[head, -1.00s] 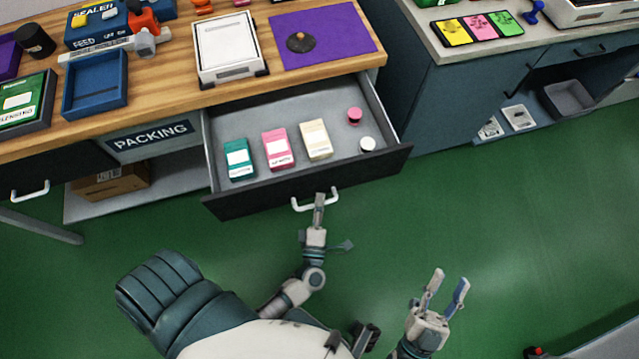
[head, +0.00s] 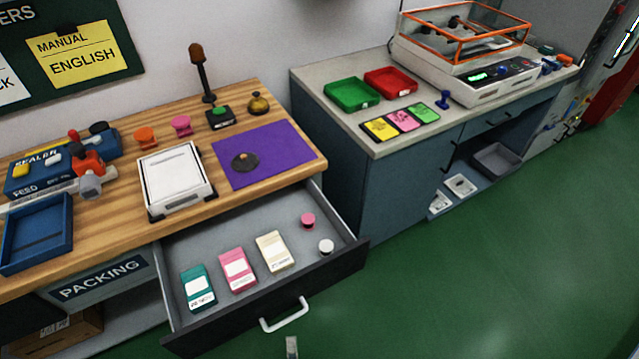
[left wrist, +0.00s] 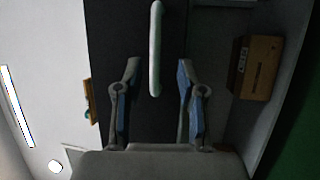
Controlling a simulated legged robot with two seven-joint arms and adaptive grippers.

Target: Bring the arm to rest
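The packing drawer (head: 352,256) stands open with its white bar handle (head: 284,315) on the dark front. My left gripper (head: 291,347) shows only as a fingertip at the bottom edge of the head view, a little short of the handle. In the left wrist view my left gripper (left wrist: 158,64) has its two fingers spread wide. The handle (left wrist: 155,48) stands ahead, in line with the gap between them, and nothing is gripped. My right gripper is in neither current view.
The drawer holds teal (head: 198,287), pink (head: 238,269) and cream (head: 272,251) boxes and two small round pieces. The wooden bench (head: 110,240) is behind it. A grey cabinet (head: 350,165) stands to the right. The green floor (head: 480,290) at right is clear.

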